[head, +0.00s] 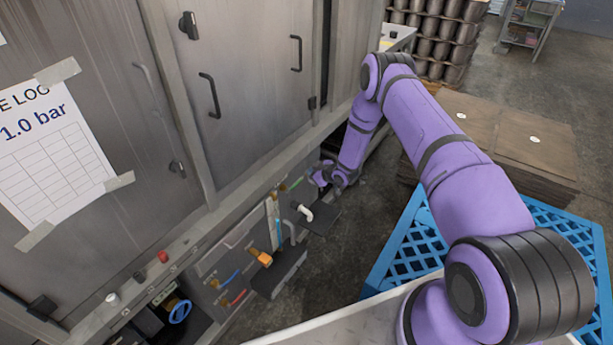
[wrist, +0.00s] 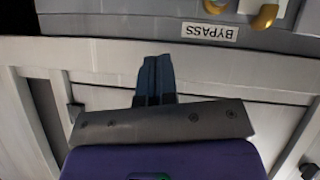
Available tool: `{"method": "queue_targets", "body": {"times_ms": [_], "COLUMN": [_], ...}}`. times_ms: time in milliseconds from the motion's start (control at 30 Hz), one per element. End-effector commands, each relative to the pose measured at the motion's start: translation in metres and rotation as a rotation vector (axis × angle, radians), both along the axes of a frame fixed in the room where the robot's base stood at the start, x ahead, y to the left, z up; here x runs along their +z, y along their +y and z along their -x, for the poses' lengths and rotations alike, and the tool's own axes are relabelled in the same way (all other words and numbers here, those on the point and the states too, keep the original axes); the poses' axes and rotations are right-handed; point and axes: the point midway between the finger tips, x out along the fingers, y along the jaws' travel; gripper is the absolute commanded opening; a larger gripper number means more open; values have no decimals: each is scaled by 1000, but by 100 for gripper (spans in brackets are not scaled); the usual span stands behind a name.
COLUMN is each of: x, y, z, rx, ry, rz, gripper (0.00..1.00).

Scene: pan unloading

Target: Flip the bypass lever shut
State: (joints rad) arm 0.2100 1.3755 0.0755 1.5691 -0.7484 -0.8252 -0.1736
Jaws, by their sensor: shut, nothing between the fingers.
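The BYPASS label (wrist: 209,33) shows upside down at the top of the wrist view, on a grey panel. Just above it, a curved yellow-gold piece (wrist: 265,17) is cut by the top edge of the picture; it may be part of the bypass lever, but I cannot tell its position. My gripper (wrist: 155,75) is shut and empty, its dark fingers together below and left of the label in the picture. In the head view my arm reaches down to the machine's low panel, and the fingertips are too small to make out there.
The grey cabinet (head: 245,95) stands above the low panel. A blue crate (head: 405,245) and stacked brown sheets (head: 510,140) stand to the right.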

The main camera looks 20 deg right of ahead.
Motion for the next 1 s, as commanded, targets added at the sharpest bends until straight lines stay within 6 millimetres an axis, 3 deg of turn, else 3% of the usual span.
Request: {"method": "queue_targets", "body": {"times_ms": [333, 1000], "x": [25, 32], "y": [-23, -25], "z": [32, 33], "rx": [-1, -3], "ry": [1, 1], "rz": [0, 4], "gripper": [0, 0]}}
